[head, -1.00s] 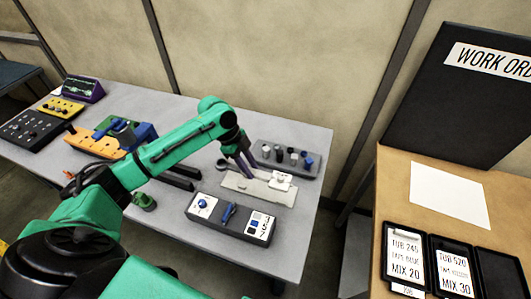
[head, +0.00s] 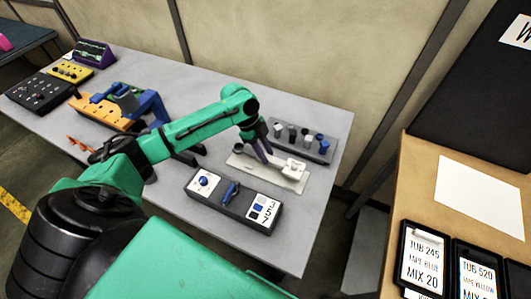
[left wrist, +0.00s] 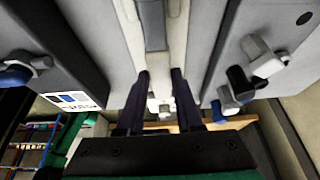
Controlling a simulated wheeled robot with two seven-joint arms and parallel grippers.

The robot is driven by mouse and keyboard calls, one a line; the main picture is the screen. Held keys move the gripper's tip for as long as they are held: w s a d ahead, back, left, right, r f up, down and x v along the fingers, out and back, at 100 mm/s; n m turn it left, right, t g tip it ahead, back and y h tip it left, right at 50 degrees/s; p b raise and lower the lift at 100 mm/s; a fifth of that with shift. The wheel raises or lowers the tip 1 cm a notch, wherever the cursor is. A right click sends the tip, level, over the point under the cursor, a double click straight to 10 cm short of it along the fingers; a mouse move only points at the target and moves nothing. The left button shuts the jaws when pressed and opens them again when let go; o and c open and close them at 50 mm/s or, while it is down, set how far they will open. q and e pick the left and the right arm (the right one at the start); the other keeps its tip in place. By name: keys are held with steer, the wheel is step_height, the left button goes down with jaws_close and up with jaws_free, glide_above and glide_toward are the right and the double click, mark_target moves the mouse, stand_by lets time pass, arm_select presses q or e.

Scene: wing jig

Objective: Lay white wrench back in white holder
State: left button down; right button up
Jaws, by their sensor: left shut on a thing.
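My left gripper (head: 262,156) is over the white holder (head: 255,170), a flat pale plate with a raised white block (head: 293,168) at its right end. Its two dark fingers are shut on a slim pale piece, which I take to be the white wrench (left wrist: 155,62). In the left wrist view the piece runs between the fingers (left wrist: 161,100) and away from them, along the holder. In the head view the fingers and arm hide much of it. I cannot tell whether it touches the holder. My right gripper is not in view.
A grey block with several upright knobs (head: 302,143) stands just behind the holder. A grey control box (head: 233,200) with a blue lever lies in front. An orange fixture (head: 105,112) with a blue part stands further left. The table's right edge is close to the holder.

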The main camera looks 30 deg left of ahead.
arm_select(q)
step_height(320, 180, down, 3)
steer(key=shift+s+f+b, duration=0.1)
steer(key=shift+b, duration=1)
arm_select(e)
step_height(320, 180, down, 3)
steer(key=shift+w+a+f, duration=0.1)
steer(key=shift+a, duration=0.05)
arm_select(q)
steer(key=shift+p, duration=0.45)
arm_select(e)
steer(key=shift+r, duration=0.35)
arm_select(q)
steer(key=shift+f, duration=0.5)
steer(key=shift+c, duration=2.4)
jaws_free()
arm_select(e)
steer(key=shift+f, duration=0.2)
arm_select(q)
steer(key=shift+s, duration=0.1)
